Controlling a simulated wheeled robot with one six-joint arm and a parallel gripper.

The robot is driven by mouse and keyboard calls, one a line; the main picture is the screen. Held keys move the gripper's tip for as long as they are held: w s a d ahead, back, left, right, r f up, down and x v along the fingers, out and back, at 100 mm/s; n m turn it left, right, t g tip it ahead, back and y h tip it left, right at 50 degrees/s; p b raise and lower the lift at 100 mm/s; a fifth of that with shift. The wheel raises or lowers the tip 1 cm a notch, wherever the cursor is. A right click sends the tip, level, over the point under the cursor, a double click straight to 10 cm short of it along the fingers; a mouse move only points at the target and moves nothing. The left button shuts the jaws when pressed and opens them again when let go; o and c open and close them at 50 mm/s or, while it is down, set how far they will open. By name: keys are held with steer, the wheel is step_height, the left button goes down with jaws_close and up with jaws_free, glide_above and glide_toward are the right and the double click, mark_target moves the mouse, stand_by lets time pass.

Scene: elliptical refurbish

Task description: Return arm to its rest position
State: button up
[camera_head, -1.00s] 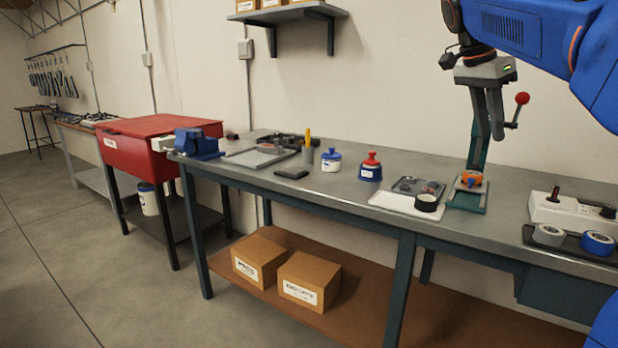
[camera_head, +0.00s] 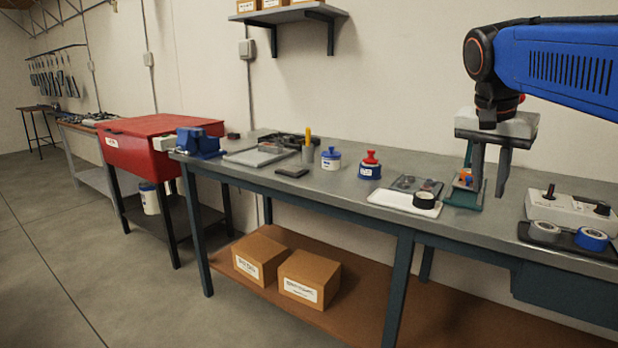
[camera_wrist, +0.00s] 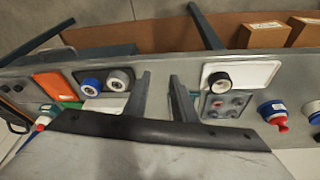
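My gripper (camera_head: 490,186) hangs from my blue arm above the right part of the workbench (camera_head: 340,198) in the head view. Its two grey fingers point down and stand apart with nothing between them. In the wrist view my gripper (camera_wrist: 161,85) also shows open and empty, with the grey bench top beyond the fingers. A green press-like stand (camera_head: 462,197) is partly hidden behind my gripper.
A white tray with a black tape roll (camera_head: 424,200) lies left of my gripper. A white control box (camera_head: 575,208) and a blue tape roll (camera_head: 591,238) are to the right. Red-topped (camera_head: 370,168) and blue-topped (camera_head: 331,159) bottles stand further left. A shelf (camera_head: 290,14) hangs above.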

steer(key=s+a+f+n+y, duration=0.1)
steer(key=s+a+f+n, duration=0.1)
steer(key=s+f, duration=0.4)
steer(key=s+a+f+n+t+y, duration=0.1)
steer(key=s+f+n, duration=0.3)
steer(key=f, duration=0.7)
steer(key=s+a+f+n+t+y, duration=0.1)
steer(key=s+a+f+n, duration=0.2)
steer(key=s+f, duration=0.5)
steer(key=shift+s+a+f+n, duration=0.3)
steer(key=shift+s+a+f, duration=0.1)
steer(key=shift+a+f, duration=0.2)
